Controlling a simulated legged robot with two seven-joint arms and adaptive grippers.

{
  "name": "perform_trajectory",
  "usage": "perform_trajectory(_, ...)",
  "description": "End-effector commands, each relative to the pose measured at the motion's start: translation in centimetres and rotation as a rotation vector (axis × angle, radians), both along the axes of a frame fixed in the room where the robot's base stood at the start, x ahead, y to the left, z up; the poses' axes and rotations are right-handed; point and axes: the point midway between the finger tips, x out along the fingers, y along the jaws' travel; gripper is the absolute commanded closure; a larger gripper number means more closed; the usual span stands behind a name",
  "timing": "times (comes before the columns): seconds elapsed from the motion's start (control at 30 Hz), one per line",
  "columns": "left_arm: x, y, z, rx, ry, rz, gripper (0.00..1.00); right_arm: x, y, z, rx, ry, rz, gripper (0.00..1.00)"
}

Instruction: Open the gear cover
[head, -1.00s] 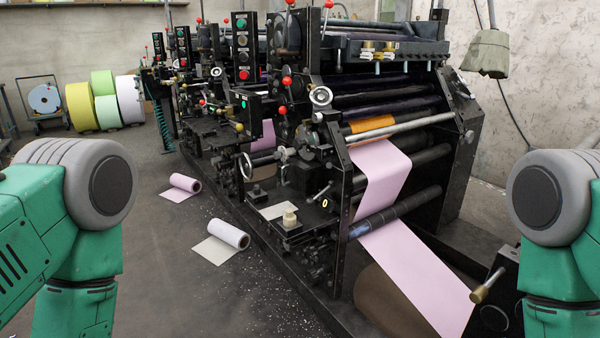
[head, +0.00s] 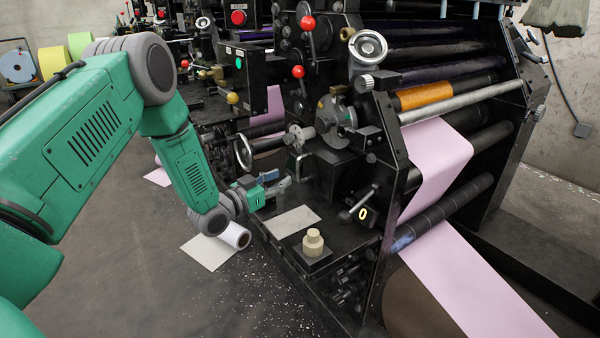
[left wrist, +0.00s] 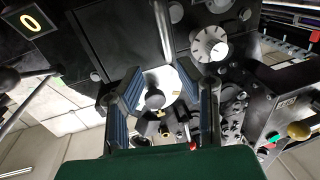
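A black boxy housing (head: 338,172) with a bright metal handle (head: 299,165) stands on the near side of the printing machine; I take it for the gear cover, though no label shows this. My left gripper (head: 284,181) is just left of the housing, pointing at it, apart from the handle as far as I can tell. In the left wrist view the two blue-padded fingers of the gripper (left wrist: 168,100) are spread, with nothing held. A pale disc with a dark knob (left wrist: 156,97) shows beyond and between them. My right gripper is out of view.
A grey round wheel (head: 337,120) and a handwheel (head: 243,153) sit near the housing. A cream stepped knob (head: 313,242) and a pale sheet (head: 291,222) are on the ledge below. A paper roll (head: 236,236) lies on the floor. Pink web (head: 440,165) runs at right.

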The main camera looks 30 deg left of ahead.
Motion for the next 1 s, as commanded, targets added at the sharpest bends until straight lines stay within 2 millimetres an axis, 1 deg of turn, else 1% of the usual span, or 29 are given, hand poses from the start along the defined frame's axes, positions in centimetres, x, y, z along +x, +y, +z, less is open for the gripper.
perform_trajectory(0.03, 1.2, -0.1, -0.4, -0.001, -0.002, 0.0, 0.69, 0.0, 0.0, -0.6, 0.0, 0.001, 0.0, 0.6)
perform_trajectory(0.2, 4.7, 0.0, -1.0, -0.011, 0.0, 0.001, 0.69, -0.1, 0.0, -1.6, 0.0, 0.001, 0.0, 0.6)
perform_trajectory(0.3, 6.4, -0.2, -1.1, -0.014, 0.003, 0.002, 0.69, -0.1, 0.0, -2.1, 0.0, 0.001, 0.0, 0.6)
perform_trajectory(0.4, 7.6, -0.4, -1.1, -0.015, 0.004, 0.002, 0.69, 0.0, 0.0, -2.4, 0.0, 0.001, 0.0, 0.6)
perform_trajectory(0.6, 8.8, -0.9, -0.8, -0.012, 0.004, 0.003, 0.69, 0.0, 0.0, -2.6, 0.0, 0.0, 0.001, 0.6)
perform_trajectory(0.87, 8.9, -1.0, -0.7, -0.012, 0.004, 0.003, 0.69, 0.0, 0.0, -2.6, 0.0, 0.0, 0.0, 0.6)
perform_trajectory(0.9, 8.8, -0.9, -0.7, -0.013, 0.005, 0.003, 0.83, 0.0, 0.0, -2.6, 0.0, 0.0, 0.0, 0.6)
perform_trajectory(0.93, 8.8, -0.8, -0.8, -0.014, 0.005, 0.004, 0.94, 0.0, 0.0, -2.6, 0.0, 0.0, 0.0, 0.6)
perform_trajectory(0.97, 8.8, -0.8, -0.8, -0.014, 0.005, 0.004, 1.0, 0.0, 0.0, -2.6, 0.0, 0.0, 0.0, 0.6)
perform_trajectory(1.0, 8.8, -0.8, -0.8, -0.014, 0.005, 0.003, 1.0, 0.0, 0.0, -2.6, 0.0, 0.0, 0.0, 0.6)
